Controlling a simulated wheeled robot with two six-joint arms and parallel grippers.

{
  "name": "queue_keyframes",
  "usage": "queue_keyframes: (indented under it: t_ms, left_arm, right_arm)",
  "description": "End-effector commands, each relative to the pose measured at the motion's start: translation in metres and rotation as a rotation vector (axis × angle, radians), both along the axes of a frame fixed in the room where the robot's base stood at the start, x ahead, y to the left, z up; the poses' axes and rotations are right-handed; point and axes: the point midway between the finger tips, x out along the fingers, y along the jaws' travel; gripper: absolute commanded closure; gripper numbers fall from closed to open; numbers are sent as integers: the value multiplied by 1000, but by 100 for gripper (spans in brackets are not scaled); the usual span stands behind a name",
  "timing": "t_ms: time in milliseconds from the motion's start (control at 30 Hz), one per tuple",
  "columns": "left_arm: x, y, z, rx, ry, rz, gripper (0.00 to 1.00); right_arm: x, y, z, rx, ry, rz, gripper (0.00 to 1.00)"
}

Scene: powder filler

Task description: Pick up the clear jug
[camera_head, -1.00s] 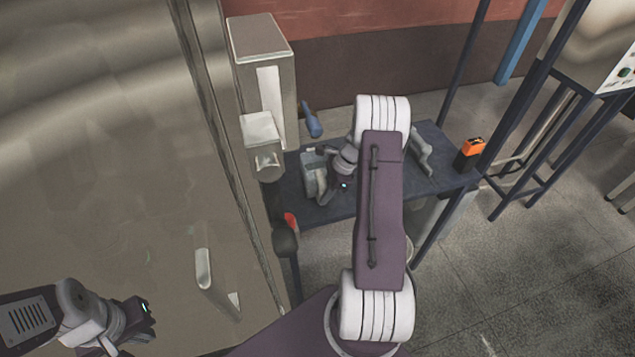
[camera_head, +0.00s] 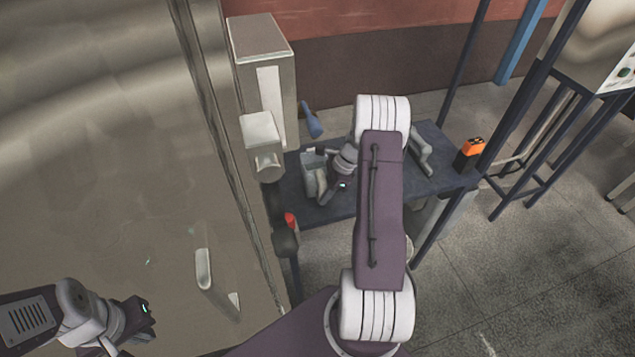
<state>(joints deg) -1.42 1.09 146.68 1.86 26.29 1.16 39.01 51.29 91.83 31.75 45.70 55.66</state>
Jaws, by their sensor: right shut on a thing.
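The clear jug (camera_head: 309,164) looks like a small pale grey, see-through vessel on the dark blue table (camera_head: 408,190). It stands near the table's left end. My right gripper (camera_head: 324,188) is at the jug's right side and is shut on it. The forearm and wrist partly hide the jug, and I cannot tell whether it is lifted off the table. My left gripper (camera_head: 146,312) is low at the left, far from the jug. Its fingers are too small and dark to tell whether they are open.
A grey box-shaped machine (camera_head: 262,60) with a spout stands left of the table. A blue object (camera_head: 311,120) is behind the jug. An orange and black device (camera_head: 471,153) is at the table's right end. A large metal panel (camera_head: 110,160) fills the left side.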

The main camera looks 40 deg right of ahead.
Motion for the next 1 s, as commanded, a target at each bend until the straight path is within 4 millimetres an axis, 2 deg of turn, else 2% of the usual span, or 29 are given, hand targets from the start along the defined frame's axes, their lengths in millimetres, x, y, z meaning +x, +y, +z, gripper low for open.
queue_keyframes:
  t_ms: [467, 733, 1000]
  left_arm:
    - [0, 0, -1, 0, 0, 0, 100]
    - [0, 0, -7, 0, 0, 0, 100]
    - [0, 0, -12, 0, 0, 0, 100]
  right_arm:
    - [1, -1, 6, -2, -4, -1, 100]
    - [2, -1, 40, -5, -6, 0, 100]
    - [9, -47, 67, -4, -6, -2, 100]
